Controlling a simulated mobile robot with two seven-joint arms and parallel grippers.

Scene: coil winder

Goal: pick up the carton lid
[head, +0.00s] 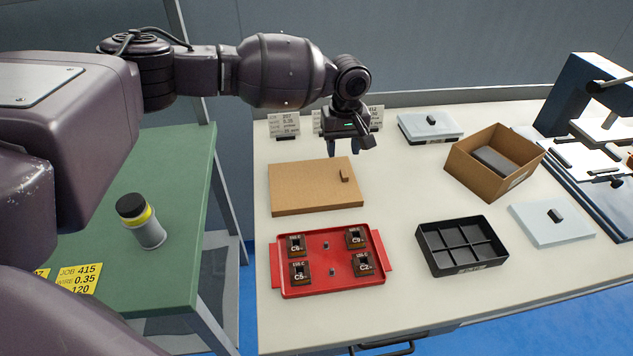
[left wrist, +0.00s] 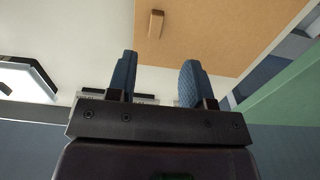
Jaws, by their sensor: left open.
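The carton lid (head: 310,188) is a flat brown cardboard panel with a small brown block grip (head: 344,175) near its right edge. It lies on the pale bench, behind the red tray. My left gripper (head: 343,148) is open and empty, above and just behind the lid's right rear corner. In the left wrist view the lid (left wrist: 225,35) fills the upper right, and its grip (left wrist: 156,24) stands just beyond the two blue fingertips (left wrist: 160,75), apart from them. My right gripper is not in view.
An open brown carton (head: 470,180) with a dark thing inside stands to the right on the bench (head: 405,190). A red tray (head: 330,285) with several coil blocks and a black divided box (head: 462,247) are in front. Label cards (head: 284,124) stand behind the lid.

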